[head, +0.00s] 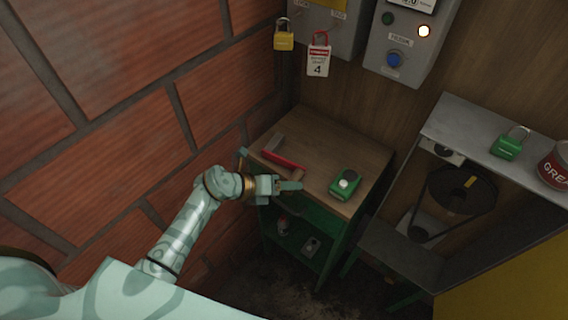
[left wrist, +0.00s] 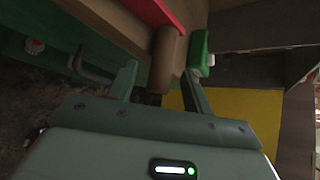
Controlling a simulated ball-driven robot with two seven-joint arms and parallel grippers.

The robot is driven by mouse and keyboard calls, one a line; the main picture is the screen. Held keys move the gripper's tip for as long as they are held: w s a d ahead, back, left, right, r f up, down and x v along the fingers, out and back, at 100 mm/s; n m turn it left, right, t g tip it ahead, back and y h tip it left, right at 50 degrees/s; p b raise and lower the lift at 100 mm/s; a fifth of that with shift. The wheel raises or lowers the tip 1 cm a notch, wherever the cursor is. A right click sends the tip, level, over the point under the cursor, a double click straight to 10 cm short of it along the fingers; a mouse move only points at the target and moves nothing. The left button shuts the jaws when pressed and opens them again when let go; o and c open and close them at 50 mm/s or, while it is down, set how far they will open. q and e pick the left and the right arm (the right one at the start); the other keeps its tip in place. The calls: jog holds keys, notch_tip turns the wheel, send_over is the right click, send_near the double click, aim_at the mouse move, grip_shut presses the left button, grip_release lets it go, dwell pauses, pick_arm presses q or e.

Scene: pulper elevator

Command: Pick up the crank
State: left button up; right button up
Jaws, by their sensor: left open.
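The crank lies on the wooden top of the green stand in the head view, with a red arm (head: 284,161), a grey end piece (head: 273,143) and a wooden handle (head: 298,174). My left gripper (head: 298,186) is open at the table's near left edge, beside the handle. In the left wrist view the crank's brown handle (left wrist: 167,60) reaches down between the two spread fingers of my left gripper (left wrist: 160,73), and its red arm (left wrist: 158,10) shows at the top. I cannot tell whether a finger touches the handle. My right gripper is out of view.
A green box with a pale round top (head: 345,184) sits on the table (head: 350,150) right of the crank. A brick wall (head: 130,130) stands close on the left. A grey metal frame (head: 470,140) with a pulley stands on the right. Small items lie on the stand's lower shelf.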

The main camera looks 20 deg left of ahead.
pick_arm(q)
jog(key=shift+a, duration=0.1)
jog(key=shift+c, duration=0.2)
grip_shut()
jog(key=shift+r, duration=0.1)
